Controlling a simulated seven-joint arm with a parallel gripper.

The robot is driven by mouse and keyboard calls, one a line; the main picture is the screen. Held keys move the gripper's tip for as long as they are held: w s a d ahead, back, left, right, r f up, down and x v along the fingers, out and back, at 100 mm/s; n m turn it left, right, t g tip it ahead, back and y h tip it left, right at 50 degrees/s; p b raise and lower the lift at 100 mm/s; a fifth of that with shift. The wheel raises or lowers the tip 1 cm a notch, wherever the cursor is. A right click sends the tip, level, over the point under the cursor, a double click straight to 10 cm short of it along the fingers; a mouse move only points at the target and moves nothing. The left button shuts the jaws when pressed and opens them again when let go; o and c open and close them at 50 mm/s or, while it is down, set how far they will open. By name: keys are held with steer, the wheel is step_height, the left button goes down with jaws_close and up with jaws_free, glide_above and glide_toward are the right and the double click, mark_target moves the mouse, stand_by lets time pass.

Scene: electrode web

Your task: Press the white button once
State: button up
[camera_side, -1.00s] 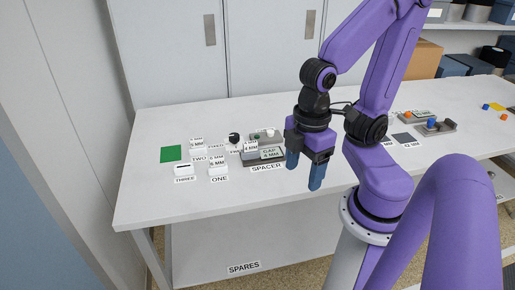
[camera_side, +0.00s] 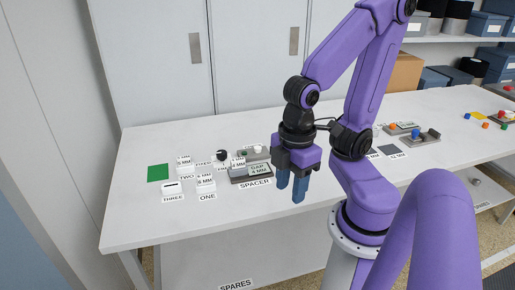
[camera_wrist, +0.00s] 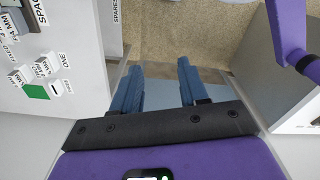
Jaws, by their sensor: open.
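A low grey box (camera_side: 266,154) stands on the bench behind the spacer block. It bears a small pale, whitish button (camera_side: 258,149) and a green one beside it; both are tiny and partly blurred. My gripper (camera_side: 291,190) has blue fingers pointing down, to the right of and in front of the spacer block, apart from the box. In the wrist view the two fingers of my gripper (camera_wrist: 158,82) stand apart with nothing between them. The white button cannot be made out in the wrist view.
The spacer block (camera_side: 237,178) with its "gap 4 mm" card, labelled white blocks (camera_side: 206,184), a black knob (camera_side: 221,156) and a green square (camera_side: 158,173) crowd the bench's left half. Trays with coloured parts (camera_side: 424,136) lie right. The front strip is clear.

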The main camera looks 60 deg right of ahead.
jaws_close()
stand_by(1.4)
